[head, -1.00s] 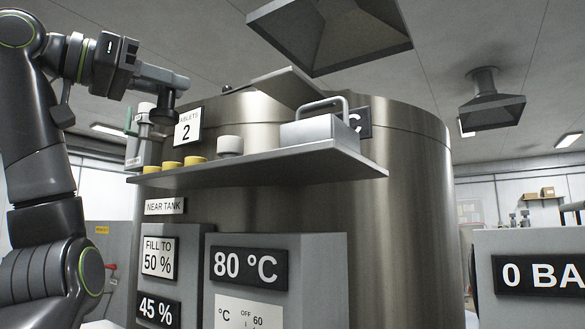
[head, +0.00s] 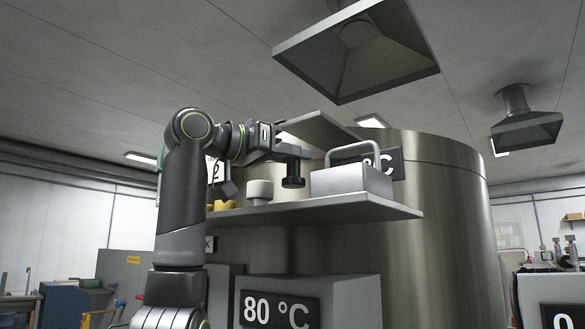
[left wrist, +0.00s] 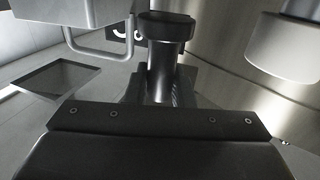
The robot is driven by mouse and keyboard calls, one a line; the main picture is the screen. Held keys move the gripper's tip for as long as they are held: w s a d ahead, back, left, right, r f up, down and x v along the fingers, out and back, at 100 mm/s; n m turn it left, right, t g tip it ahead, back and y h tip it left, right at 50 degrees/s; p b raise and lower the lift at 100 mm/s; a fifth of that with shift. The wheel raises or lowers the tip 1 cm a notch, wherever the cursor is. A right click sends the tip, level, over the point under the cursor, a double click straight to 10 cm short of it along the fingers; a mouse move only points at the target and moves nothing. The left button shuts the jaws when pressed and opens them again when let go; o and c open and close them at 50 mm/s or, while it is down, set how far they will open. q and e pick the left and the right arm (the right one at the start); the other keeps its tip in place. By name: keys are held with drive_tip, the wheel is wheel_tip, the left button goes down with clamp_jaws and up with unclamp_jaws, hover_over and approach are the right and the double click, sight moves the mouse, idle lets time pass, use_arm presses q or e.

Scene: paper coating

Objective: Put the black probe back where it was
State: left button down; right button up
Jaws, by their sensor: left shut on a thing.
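The black probe (head: 293,176) is a short dark cylinder with a wider cap. In the left wrist view the black probe (left wrist: 163,62) stands out from between the jaws. My left gripper (head: 292,154) is shut on it and holds it above the tank-side shelf, between a white cylinder (head: 260,191) and a metal box with a handle (head: 350,181). The probe's lower end looks free of the shelf. The jaw contact is partly hidden. My right gripper is in neither view.
The grey shelf (head: 340,213) runs along the steel tank (head: 450,240). A yellow piece (head: 225,204) is partly hidden by my left arm. A hood (head: 370,60) hangs above. The white cylinder (left wrist: 285,48) is close on the right in the wrist view.

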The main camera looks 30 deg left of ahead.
sight(288, 173)
use_arm(q)
wheel_tip(288, 173, down, 3)
drive_tip(key=shift+f+b, duration=0.1)
drive_tip(key=shift+b, duration=0.3)
drive_tip(key=shift+a+f, duration=0.1)
drive_tip(key=shift+f, duration=0.1)
drive_tip(key=c, duration=1.2)
unclamp_jaws()
drive_tip(key=shift+f, duration=0.1)
drive_tip(key=shift+c, duration=0.2)
